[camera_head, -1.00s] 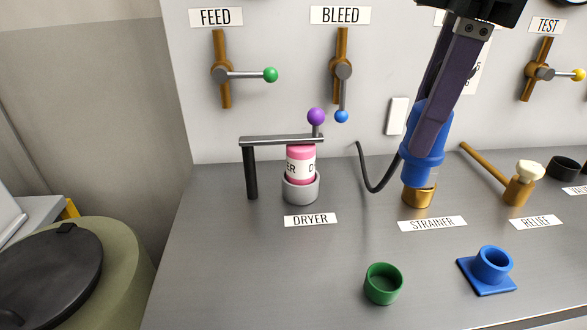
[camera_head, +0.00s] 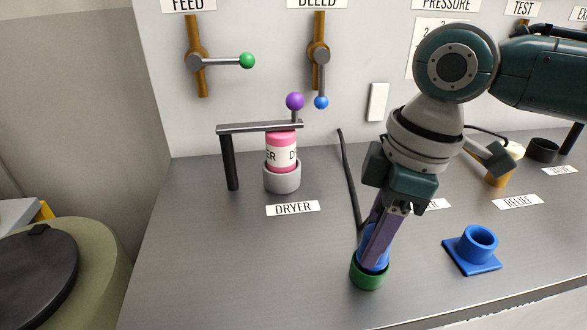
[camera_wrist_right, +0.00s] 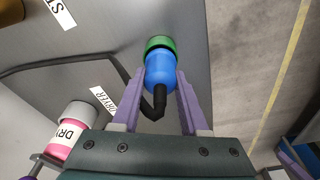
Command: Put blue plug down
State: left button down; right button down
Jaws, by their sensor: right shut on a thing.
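The blue plug (camera_head: 371,267) stands nearly upright, its lower end in the green cup (camera_head: 369,280) at the front of the bench. My right gripper (camera_head: 375,256) is shut on the plug from above, a finger on either side. In the right wrist view the plug (camera_wrist_right: 160,72) lies between the purple fingers (camera_wrist_right: 161,78), its end at the green cup (camera_wrist_right: 160,43). I cannot tell how deep it sits. A black cable (camera_head: 348,180) runs from it.
A blue socket on a square base (camera_head: 475,247) stands right of the green cup. The pink dryer cartridge (camera_head: 281,152) sits in a grey cup under a clamp bar (camera_head: 260,127) behind left. My right arm hides the strainer area. The bench front left is clear.

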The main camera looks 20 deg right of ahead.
jog(key=shift+f, duration=0.15)
jog(key=shift+c, duration=2.2)
grip_release()
notch_tip(320, 180, up, 12)
jog(key=d+p, duration=0.1)
jog(key=p, duration=0.1)
jog(key=s+a+f+m+t+y, duration=0.2)
jog(key=s+a+f, duration=0.5)
jog(key=a, duration=0.2)
jog(key=s+d+f+m+h, duration=0.2)
jog(key=s+d+m, duration=0.3)
jog(key=s, duration=0.4)
jog(key=shift+f+m+t+h, duration=0.3)
jog(key=shift+m+h, duration=0.2)
jog(key=shift+m, duration=0.4)
